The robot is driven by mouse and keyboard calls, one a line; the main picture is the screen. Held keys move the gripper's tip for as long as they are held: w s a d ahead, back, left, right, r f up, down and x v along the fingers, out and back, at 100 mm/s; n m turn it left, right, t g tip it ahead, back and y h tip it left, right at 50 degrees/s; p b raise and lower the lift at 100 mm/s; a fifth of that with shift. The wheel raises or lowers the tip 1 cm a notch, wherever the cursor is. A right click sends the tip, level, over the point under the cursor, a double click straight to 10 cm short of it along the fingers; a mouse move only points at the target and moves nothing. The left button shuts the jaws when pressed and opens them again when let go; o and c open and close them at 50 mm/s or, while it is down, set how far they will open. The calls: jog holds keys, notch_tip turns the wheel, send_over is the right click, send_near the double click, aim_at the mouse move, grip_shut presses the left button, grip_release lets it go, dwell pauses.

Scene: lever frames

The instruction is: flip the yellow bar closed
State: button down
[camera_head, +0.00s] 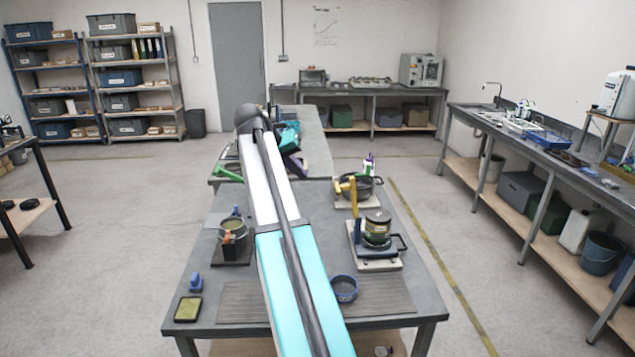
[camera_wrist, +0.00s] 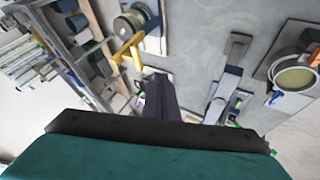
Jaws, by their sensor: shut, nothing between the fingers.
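The yellow bar (camera_head: 354,203) stands raised and nearly upright in the head view, at the left back of the fixture with a round can (camera_head: 377,226) on a pale board. Its bent top overlaps the dark pan behind it. In the wrist view the yellow bar (camera_wrist: 127,49) shows at upper left, beside the round can (camera_wrist: 128,24). My gripper (camera_wrist: 160,82) is shut and empty in the wrist view; its dark fingers appear just right of the bar in the picture, apparently not touching it.
A dark pan (camera_head: 366,188) stands behind the can fixture. A pot (camera_head: 233,231) on a dark base and a green lever (camera_head: 227,173) are left of my arm. A blue-grey bowl (camera_head: 344,289) sits in front of the fixture.

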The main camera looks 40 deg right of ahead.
jog(key=shift+w, duration=0.1)
dwell(0.3)
jog(key=s+d+f+b, duration=0.3)
jog(key=d+f+b, duration=0.2)
jog(key=d+f, duration=0.2)
jog(key=shift+d, duration=1.2)
jog(key=shift+w+a, duration=0.1)
